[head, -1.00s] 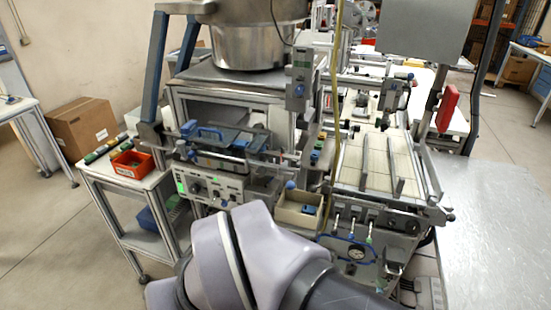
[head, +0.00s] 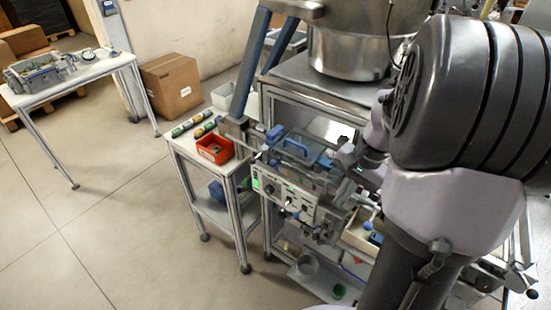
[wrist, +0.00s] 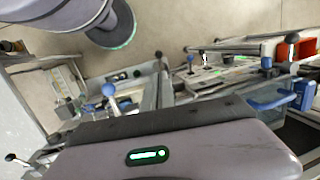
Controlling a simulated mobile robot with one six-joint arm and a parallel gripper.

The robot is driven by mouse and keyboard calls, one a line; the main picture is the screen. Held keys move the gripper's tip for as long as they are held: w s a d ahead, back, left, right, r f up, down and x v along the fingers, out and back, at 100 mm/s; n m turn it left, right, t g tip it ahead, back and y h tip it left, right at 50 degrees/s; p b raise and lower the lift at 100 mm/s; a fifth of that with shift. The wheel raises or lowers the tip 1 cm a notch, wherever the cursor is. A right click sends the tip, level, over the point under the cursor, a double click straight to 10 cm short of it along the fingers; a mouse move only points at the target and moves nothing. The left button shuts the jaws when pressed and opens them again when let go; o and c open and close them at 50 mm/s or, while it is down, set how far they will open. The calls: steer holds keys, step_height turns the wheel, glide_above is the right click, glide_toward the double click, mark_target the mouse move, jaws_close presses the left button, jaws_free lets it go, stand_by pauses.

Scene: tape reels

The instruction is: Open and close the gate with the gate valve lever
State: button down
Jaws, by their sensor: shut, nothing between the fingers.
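My gripper (head: 346,156) is shut and empty in the head view, at the right end of the blue-handled unit on the machine front. Its fingers are small and partly hidden there. In the wrist view its grey body with a green light fills the bottom, and no fingertips show clearly. A lever with a blue ball knob (wrist: 108,90) stands just beyond the gripper body in the wrist view. A blue knob (head: 367,226) also shows below my gripper in the head view. I cannot tell for sure which lever is the gate valve lever.
The blue handle (head: 296,146) and control panel (head: 285,198) are left of my gripper. A steel bowl (head: 350,48) stands above. A side table holds a red bin (head: 214,149). My arm hides the right side of the machine. Floor at left is free.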

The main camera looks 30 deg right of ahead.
mark_target(318, 234)
steer(key=b+x, duration=0.5)
steer(key=x, duration=0.9)
steer(key=shift+s+a+f, duration=0.1)
steer(key=shift+s+a, duration=0.05)
steer(key=shift+a, duration=0.05)
steer(key=shift+d, duration=0.1)
